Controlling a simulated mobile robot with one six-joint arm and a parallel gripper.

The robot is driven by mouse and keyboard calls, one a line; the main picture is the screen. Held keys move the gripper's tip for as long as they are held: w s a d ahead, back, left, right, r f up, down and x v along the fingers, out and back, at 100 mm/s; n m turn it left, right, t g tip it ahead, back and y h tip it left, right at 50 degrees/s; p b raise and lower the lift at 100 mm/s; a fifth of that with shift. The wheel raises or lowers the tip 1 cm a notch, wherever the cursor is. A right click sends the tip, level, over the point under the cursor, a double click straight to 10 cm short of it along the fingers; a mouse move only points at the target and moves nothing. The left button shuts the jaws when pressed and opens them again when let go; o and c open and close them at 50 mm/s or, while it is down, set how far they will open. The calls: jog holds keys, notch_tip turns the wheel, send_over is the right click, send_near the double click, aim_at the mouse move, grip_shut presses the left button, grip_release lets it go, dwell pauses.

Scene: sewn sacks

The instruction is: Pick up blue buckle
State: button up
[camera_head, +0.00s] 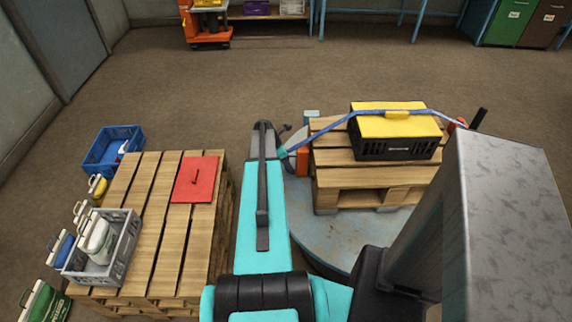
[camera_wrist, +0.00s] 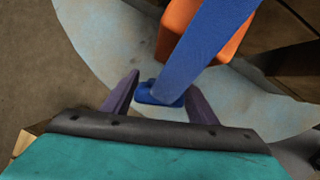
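The blue buckle (camera_wrist: 160,97) hangs at the lower end of a blue strap (camera_wrist: 205,42) in the wrist view. My gripper (camera_wrist: 163,85) is open, with one finger on each side of the buckle. A gap shows on the left; the right finger is very close, and I cannot tell if it touches. In the head view the strap (camera_head: 325,133) runs from near the end of my arm over the yellow lid (camera_head: 385,126) of a black crate (camera_head: 400,151) to the right. The buckle is not clearly visible there.
The crate stands on a wooden pallet (camera_head: 372,177) on a round blue-grey turntable (camera_head: 335,236). An orange block (camera_wrist: 182,27) is close beyond the buckle. A left pallet (camera_head: 148,225) bears a red plate (camera_head: 195,185) and grey crate (camera_head: 118,262). Open floor lies beyond.

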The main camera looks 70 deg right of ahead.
jog(key=c, duration=1)
jog(key=shift+r, duration=0.15)
jog(key=shift+r, duration=0.45)
jog(key=shift+w+a+r+b, duration=0.15)
jog(key=shift+w+b, duration=0.05)
jog(key=shift+b, duration=0.15)
jog(key=w+a+b, duration=0.1)
jog(key=w+a, duration=0.2)
jog(key=w, duration=0.1)
jog(key=w+a, duration=0.4)
jog(key=w+a+b, duration=0.1)
jog(key=w+a, duration=0.3)
jog(key=w, duration=0.1)
jog(key=shift+w+a+b, duration=0.1)
jog(key=shift+a+b, duration=0.15)
jog(key=shift+b, duration=0.05)
